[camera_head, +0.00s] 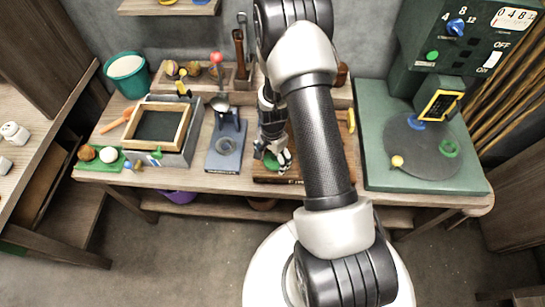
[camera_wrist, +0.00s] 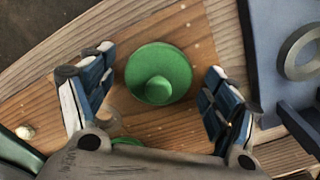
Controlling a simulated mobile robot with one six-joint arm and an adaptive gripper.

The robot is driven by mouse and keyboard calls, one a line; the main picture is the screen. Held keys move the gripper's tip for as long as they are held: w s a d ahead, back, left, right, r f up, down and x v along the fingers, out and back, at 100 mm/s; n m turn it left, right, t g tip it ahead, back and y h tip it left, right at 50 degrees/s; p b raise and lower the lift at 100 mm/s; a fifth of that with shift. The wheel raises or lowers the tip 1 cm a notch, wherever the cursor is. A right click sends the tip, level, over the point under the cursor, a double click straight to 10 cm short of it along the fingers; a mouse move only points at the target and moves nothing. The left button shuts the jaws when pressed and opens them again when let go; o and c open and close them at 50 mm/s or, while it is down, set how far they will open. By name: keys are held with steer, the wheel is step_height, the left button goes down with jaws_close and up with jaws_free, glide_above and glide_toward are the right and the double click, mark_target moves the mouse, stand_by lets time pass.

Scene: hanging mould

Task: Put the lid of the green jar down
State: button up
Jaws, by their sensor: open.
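The green lid (camera_wrist: 178,62) is round with a knob (camera_wrist: 158,90) in its middle. In the wrist view it lies knob up over the wooden board (camera_wrist: 190,30), between the spread fingers of my gripper (camera_wrist: 158,72), with a gap on both sides. In the head view my gripper (camera_head: 273,158) is low over the board (camera_head: 268,176), and the green lid (camera_head: 271,163) shows partly beside the fingers. A bit of green (camera_wrist: 126,141) shows at the gripper's palm; I cannot tell whether it is the jar, which is otherwise hidden.
A blue-grey stand with a ring (camera_head: 225,145) is close left of the board. A framed tray (camera_head: 158,126) is farther left. A green bench plate (camera_head: 375,150) with a dark disc (camera_head: 420,155) is to the right. A wooden rack (camera_head: 205,82) stands behind.

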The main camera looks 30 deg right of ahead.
steer(key=shift+r, duration=0.1)
step_height(320, 180, up, 12)
steer(key=p, duration=0.4)
step_height(320, 180, up, 12)
steer(key=f+n+t, duration=0.1)
steer(key=n, duration=0.2)
glide_above(272, 157)
steer(key=a, duration=0.3)
steer(key=s+a+r+n+t, duration=0.1)
steer(key=s+a+r+n, duration=0.25)
steer(key=r, duration=0.55)
steer(key=s+a+r+n+t, duration=0.2)
steer(key=s+a+r+n, duration=0.3)
steer(key=s, duration=1.1)
step_height(272, 157, up, 6)
steer(key=n, duration=0.3)
steer(key=shift+t, duration=0.3)
